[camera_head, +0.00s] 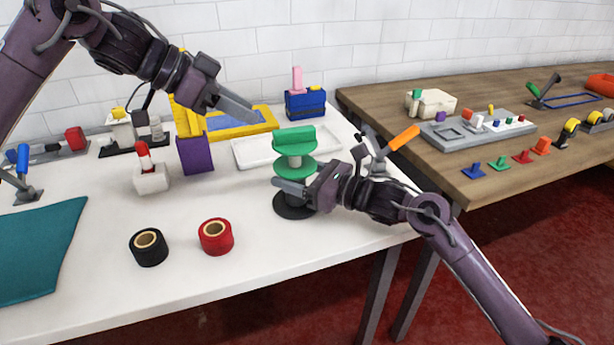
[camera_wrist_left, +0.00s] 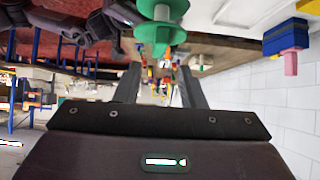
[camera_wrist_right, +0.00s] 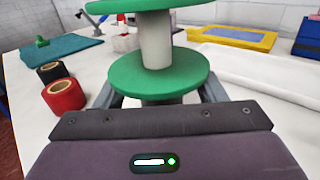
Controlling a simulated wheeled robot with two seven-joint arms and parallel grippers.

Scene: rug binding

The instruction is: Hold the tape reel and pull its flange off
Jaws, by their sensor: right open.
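The tape reel stands upright, with a pale core (camera_head: 295,161) between a green upper flange (camera_head: 294,146) and a green lower flange (camera_head: 296,170). It rests on a stand with a round black base (camera_head: 293,208). A green raised grip (camera_head: 293,132) tops the upper flange. My right gripper (camera_head: 284,188) is open, just under the lower flange; its fingers show on both sides of the reel in the right wrist view (camera_wrist_right: 158,98). Contact cannot be told. My left gripper (camera_head: 250,112) is open and empty, above and left of the reel. The reel also shows in the left wrist view (camera_wrist_left: 158,30).
A black tape roll (camera_head: 148,248) and a red tape roll (camera_head: 216,237) lie at the front. A purple holder (camera_head: 195,153), a white tray (camera_head: 255,156) and a blue box (camera_head: 305,104) stand around the reel. A teal cloth (camera_head: 40,245) lies left.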

